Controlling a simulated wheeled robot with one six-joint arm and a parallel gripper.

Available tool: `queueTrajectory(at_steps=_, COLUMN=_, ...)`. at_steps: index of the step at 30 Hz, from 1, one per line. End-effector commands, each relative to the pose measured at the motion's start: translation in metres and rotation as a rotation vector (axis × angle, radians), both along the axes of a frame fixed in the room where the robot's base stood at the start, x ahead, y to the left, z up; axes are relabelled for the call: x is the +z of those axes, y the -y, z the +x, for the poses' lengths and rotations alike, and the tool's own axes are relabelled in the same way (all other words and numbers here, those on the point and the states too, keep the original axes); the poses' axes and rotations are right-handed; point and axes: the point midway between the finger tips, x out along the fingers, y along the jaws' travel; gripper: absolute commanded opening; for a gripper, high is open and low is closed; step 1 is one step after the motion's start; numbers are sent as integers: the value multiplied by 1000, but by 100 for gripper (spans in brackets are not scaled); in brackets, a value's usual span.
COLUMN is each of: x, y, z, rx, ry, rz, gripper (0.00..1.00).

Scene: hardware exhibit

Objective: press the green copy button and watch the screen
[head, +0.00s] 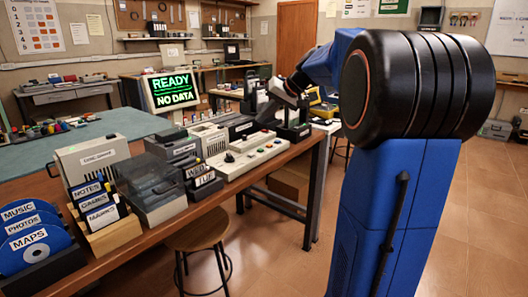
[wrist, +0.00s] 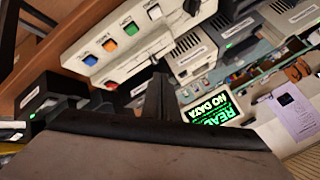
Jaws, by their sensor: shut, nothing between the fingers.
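The green button (wrist: 130,28) is on a pale control panel in the wrist view, between an orange button (wrist: 110,45) and a white one (wrist: 155,12). Its label is too small to read. The same panel (head: 262,150) lies near the bench's front edge in the head view. The screen (head: 170,88) reads "READY NO DATA" in green; it also shows in the wrist view (wrist: 212,110), turned over. My gripper (wrist: 158,75) is shut and empty, its tips apart from the green button in the picture. Its height above the panel is unclear.
A blue button (wrist: 89,60) and a black lever (wrist: 192,6) are also on the panel. Grey machines (head: 208,136) stand behind it. A disk box (head: 150,180) and labelled cartridges (head: 96,205) fill the bench's left part. A stool (head: 198,236) stands before the bench.

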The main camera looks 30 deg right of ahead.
Motion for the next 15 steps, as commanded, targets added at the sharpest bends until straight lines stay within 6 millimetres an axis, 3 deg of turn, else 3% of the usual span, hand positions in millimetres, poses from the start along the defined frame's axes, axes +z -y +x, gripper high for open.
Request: queueTrajectory(at_steps=15, x=-6, y=1, z=1, rx=-1, ry=1, rz=2, gripper=0)
